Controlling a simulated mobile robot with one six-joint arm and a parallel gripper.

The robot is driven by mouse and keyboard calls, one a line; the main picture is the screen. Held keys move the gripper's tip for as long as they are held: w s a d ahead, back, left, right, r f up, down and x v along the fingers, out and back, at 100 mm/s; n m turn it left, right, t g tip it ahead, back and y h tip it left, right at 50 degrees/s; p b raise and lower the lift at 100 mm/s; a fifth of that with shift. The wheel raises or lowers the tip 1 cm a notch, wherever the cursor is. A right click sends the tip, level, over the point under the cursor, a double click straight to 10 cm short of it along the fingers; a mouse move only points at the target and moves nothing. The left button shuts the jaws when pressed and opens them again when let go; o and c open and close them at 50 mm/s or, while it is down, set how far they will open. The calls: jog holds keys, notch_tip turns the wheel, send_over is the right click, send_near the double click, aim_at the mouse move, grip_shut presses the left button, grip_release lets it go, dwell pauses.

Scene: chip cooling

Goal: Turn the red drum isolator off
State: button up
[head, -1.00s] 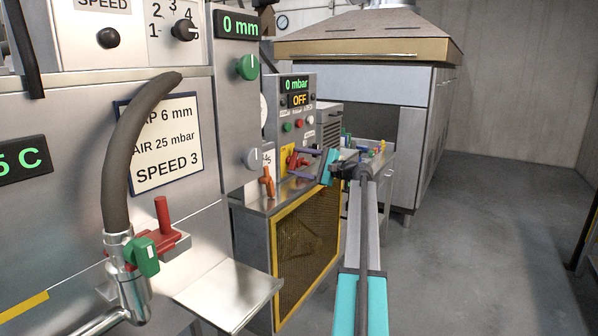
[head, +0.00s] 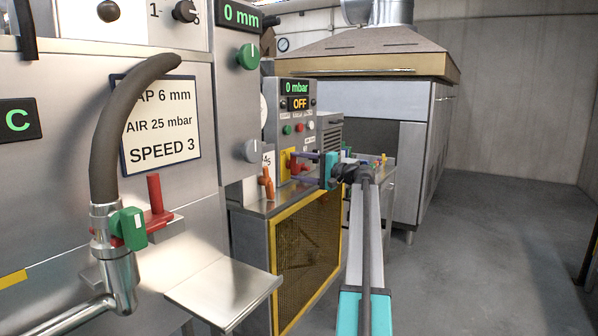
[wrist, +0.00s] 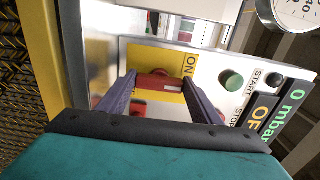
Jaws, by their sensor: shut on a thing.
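The red drum isolator (head: 293,164) is a red handle on a yellow plate on the front of the small control cabinet. In the wrist view its red handle (wrist: 160,84) spans the gap between my purple fingers, and the word ON is on the yellow plate (wrist: 189,66) beside its right end. My gripper (head: 295,166) is shut on the handle, with one finger above and one below it in the head view. It also shows in the wrist view (wrist: 160,88). Part of the plate and a lower red part are hidden by my fingers and the handle.
The cabinet display (head: 296,87) reads 0 mbar, with OFF under it. Start and stop buttons sit beside the isolator. An orange lever (head: 266,184) stands to its left. A yellow-framed mesh guard (head: 305,250) is below. The floor (head: 480,220) at right is clear.

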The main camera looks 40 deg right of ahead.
dwell(0.3)
jog(key=o, duration=1.1)
jog(key=shift+c, duration=0.2)
jog(key=shift+s, duration=0.15)
jog(key=b+v, duration=0.1)
jog(key=v, duration=1.2)
jog(key=shift+s, duration=0.25)
jog(key=shift+f, duration=0.1)
